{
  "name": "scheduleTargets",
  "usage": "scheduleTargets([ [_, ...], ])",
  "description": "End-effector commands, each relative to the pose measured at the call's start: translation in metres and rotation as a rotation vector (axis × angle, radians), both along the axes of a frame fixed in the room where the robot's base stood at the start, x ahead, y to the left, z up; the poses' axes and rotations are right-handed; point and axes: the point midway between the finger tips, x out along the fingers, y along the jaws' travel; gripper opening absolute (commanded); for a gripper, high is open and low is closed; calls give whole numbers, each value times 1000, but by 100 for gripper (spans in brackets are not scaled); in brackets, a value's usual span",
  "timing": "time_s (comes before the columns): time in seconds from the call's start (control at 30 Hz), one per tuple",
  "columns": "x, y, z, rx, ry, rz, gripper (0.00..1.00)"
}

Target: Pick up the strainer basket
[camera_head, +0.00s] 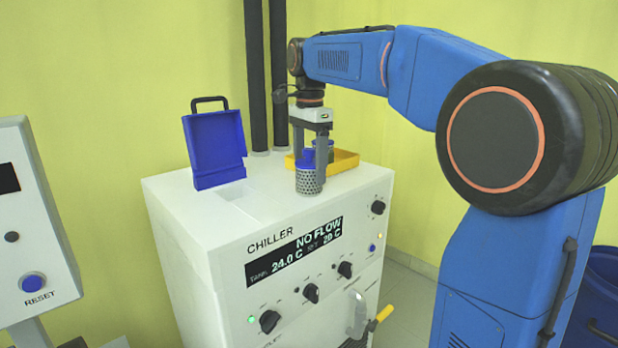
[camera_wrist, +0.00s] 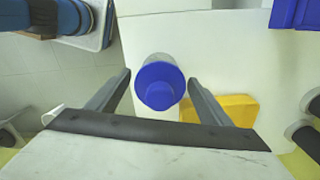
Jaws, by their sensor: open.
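The strainer basket (camera_head: 308,182) is a grey perforated cylinder with a blue top, upright on the white chiller's top near its front edge. In the wrist view its round blue cap (camera_wrist: 158,86) shows from above, between the two fingers. My gripper (camera_head: 310,158) points straight down over the basket, with one finger on each side of the blue top. The fingers are open, and in the wrist view (camera_wrist: 158,80) gaps show between them and the cap. The basket's lower body is mostly hidden from the wrist camera.
A blue lid with a black handle (camera_head: 214,148) stands open left, beside an opening in the chiller (camera_head: 185,205). Two dark pipes (camera_head: 256,80) rise behind.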

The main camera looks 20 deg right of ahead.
Motion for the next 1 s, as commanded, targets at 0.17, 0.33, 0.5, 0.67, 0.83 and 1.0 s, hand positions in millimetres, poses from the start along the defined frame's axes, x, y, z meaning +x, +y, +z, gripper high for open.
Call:
scheduleTargets([
  [0.17,0,0,-11,0,0,0,73],
  [0.33,0,0,-12,0,0,0,73],
  [0.5,0,0,-11,0,0,0,44],
  [0.67,0,0,-11,0,0,0,23],
  [0.83,0,0,-11,0,0,0,23],
  [1.0,0,0,1,0,-2,0,23],
])
